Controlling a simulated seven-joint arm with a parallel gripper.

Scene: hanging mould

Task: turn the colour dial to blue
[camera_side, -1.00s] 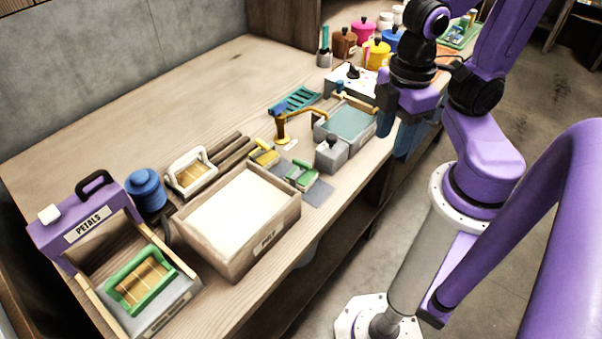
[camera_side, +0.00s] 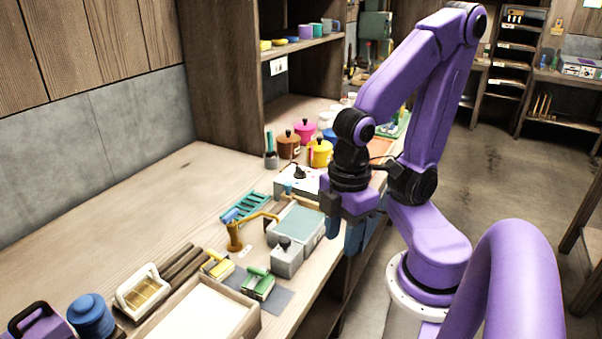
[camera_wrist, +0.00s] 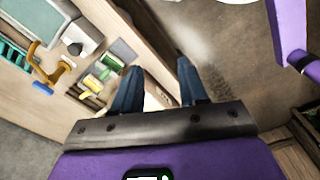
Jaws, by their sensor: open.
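A pale box with a black knob (camera_side: 299,173), which looks like the colour dial, stands on the bench behind the grey tray in the side view. Its right part is close to my arm in the picture, and the knob's setting is too small to read. My gripper (camera_side: 344,238) hangs beside the right edge of the tray, at the bench's front edge, nearer the camera than the dial. Its two blue fingers point down, apart and empty. In the wrist view my gripper (camera_wrist: 160,84) is open with nothing between the fingers; the dial is not visible there.
The grey tray (camera_side: 300,222), a brass tap (camera_side: 236,232) and a grey block (camera_side: 287,258) stand near my gripper. Lidded colour pots (camera_side: 320,152) crowd behind the dial. The bench's left part (camera_side: 130,215) is clear.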

